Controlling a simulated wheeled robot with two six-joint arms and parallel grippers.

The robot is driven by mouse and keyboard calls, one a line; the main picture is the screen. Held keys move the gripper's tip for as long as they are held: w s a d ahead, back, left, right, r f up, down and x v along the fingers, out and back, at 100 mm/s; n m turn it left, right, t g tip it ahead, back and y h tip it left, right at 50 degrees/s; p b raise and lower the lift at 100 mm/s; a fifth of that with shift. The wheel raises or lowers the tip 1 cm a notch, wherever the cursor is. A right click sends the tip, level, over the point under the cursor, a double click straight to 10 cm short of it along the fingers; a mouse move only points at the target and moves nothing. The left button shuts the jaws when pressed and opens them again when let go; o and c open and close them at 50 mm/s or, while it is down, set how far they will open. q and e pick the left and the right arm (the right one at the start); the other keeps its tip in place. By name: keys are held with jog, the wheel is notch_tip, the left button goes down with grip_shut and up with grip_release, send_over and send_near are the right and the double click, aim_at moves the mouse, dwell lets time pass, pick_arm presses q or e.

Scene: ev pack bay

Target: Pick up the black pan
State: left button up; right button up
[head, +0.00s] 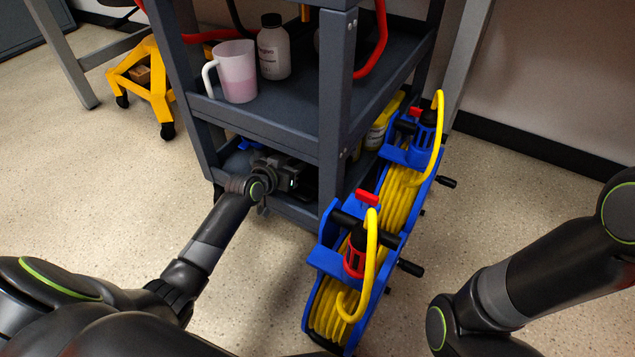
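My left gripper (291,180) reaches into the lower shelf of the grey cart (270,128), just left of its front post. Its fingers are dark against the shadowed shelf and I cannot tell whether they are open or shut. I cannot clearly make out the black pan; the dark area around the fingers does not separate into gripper and pan. My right arm shows at the right, but its gripper is out of view.
A pink-tinted jug (236,76) and a white bottle (273,50) stand on the shelf above. Two blue reels with yellow cable (330,310) stand beside the cart on the right. A yellow wheeled stand (150,88) is behind left. Floor at left front is clear.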

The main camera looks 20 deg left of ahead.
pick_arm(q)
jog(key=shift+w, duration=0.2)
jog(key=shift+c, duration=0.3)
grip_shut()
